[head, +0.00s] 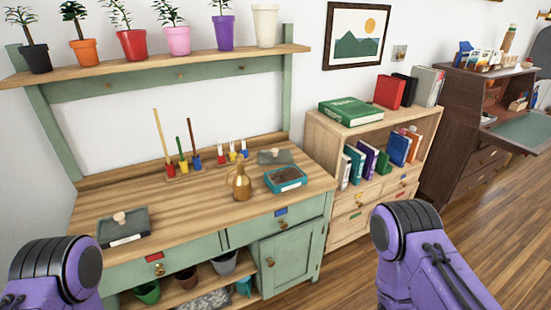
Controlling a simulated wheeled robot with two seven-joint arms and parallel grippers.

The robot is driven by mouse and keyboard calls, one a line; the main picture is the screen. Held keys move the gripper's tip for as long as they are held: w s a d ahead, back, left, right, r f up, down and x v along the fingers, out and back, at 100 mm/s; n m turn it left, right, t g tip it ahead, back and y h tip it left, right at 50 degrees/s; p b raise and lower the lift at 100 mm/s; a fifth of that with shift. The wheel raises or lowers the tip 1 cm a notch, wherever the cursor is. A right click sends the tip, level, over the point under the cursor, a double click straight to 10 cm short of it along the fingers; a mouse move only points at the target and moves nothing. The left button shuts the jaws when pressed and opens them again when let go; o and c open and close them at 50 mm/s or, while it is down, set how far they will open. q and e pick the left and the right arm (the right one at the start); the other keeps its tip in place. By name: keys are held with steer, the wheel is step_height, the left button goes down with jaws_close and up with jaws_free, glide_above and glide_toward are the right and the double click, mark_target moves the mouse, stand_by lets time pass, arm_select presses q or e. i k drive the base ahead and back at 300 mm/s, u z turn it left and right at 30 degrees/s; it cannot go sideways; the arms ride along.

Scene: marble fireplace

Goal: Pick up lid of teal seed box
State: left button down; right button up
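The teal seed box (287,188) sits open on the right part of the green workbench top, with dark soil-like contents showing. A flat dark grey-green lid (267,158) with a pale knob lies on the bench just behind it, apart from the box. A second dark box (122,232) at the front left of the bench has a similar knobbed lid on it and a white label. Which lid belongs to the teal box is not certain from this view. Only purple links of my two arms show at the lower corners; both grippers are out of view.
A brass watering can (240,185) stands just left of the teal box. Small hand tools (233,153) stand in a rack behind. The wooden bench top (185,205) is clear in the middle. A shelf of potted plants (160,62) hangs above; a bookcase (335,135) stands right.

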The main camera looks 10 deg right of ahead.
mark_target(274, 156)
steer(key=z, duration=2.4)
steer(key=i, duration=1.65)
steer(key=u, duration=3.45)
